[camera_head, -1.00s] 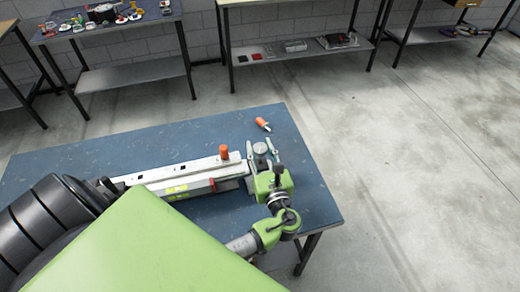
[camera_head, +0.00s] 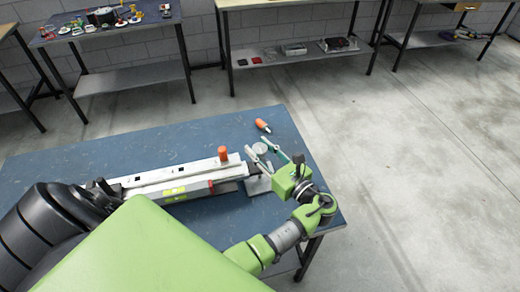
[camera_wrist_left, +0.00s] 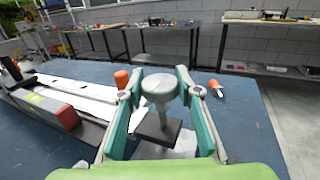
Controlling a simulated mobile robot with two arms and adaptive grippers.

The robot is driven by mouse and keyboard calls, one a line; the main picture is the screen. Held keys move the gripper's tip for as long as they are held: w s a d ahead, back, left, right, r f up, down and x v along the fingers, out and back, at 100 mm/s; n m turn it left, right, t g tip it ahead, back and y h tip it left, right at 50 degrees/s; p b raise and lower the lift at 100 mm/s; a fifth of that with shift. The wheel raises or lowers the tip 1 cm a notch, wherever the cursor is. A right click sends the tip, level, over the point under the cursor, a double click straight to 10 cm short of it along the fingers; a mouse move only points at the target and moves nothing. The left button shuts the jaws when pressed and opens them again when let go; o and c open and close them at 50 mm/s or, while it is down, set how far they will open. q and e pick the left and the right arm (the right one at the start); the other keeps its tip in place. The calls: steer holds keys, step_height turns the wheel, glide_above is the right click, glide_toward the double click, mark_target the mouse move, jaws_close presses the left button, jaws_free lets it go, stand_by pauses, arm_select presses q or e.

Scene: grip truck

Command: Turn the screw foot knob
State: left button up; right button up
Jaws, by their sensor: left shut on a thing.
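The screw foot knob (camera_head: 260,148) is a grey round disc at the right end of a long metal rail (camera_head: 165,178) lying on the blue table (camera_head: 130,146). In the left wrist view the knob (camera_wrist_left: 160,88) sits on a grey stem rising from a dark block (camera_wrist_left: 157,130). My left gripper (camera_head: 264,153) reaches it from the lower right. Its two teal-lined fingers are shut on the knob, one on each side. The exact contact is hard to see. My right gripper is not in view.
An orange-handled tool (camera_head: 263,126) lies loose on the table behind the knob. An orange knob (camera_head: 223,153) stands on the rail. Benches with assorted items stand along the back wall. Open floor (camera_head: 430,180) lies to the right.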

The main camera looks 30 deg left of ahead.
mark_target(260, 148)
arm_select(q)
steer(key=o, duration=1.1)
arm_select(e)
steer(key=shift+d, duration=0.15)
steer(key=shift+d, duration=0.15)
arm_select(q)
step_height(260, 148, up, 10)
steer(key=shift+r, duration=0.1)
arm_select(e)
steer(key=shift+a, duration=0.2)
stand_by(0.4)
